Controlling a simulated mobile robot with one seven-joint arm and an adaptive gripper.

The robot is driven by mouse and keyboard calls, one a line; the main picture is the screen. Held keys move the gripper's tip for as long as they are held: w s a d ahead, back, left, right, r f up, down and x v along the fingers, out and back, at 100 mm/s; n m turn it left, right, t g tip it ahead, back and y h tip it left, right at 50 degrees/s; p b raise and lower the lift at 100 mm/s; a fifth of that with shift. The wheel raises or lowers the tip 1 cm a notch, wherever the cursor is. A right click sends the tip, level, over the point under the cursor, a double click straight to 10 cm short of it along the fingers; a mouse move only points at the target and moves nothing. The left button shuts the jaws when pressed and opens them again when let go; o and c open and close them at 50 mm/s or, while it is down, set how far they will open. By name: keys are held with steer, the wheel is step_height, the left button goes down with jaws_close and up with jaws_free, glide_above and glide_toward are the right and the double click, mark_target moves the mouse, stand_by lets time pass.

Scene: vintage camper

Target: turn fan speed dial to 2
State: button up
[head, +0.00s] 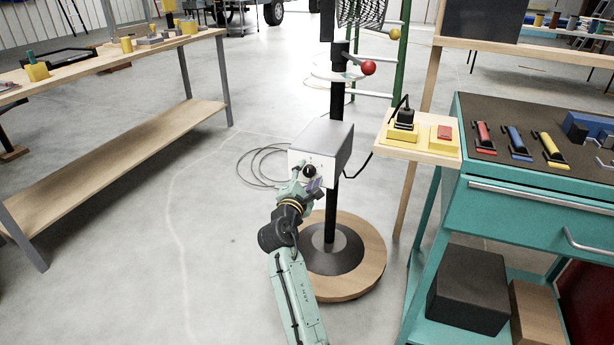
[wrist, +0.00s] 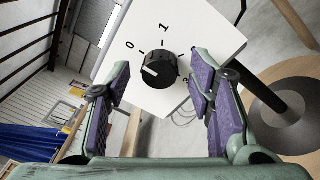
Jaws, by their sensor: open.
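The fan speed dial (wrist: 160,70) is a black round knob on the white face of a control box (wrist: 205,28). The figures 0 and 1 and part of a 2 are printed around it. A white mark shows on the knob's left side, nearest the 0. In the head view the dial (head: 309,171) is on the box front (head: 322,150), on the fan's black pole. My gripper (wrist: 153,85) is open and empty, its purple-padded fingers to either side of the dial in the picture. I cannot tell whether they touch it. In the head view my gripper (head: 306,183) is close before the box.
The fan's round wooden base (head: 365,270) stands below the box. A small wooden shelf (head: 420,148) with a black plug and a red switch is to the right, beside a teal tool cabinet (head: 520,207). A cable (head: 262,168) lies on the floor. A workbench (head: 110,63) is at left.

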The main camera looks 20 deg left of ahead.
steer(key=shift+w, duration=0.1)
steer(key=shift+c, duration=0.6)
jaws_close()
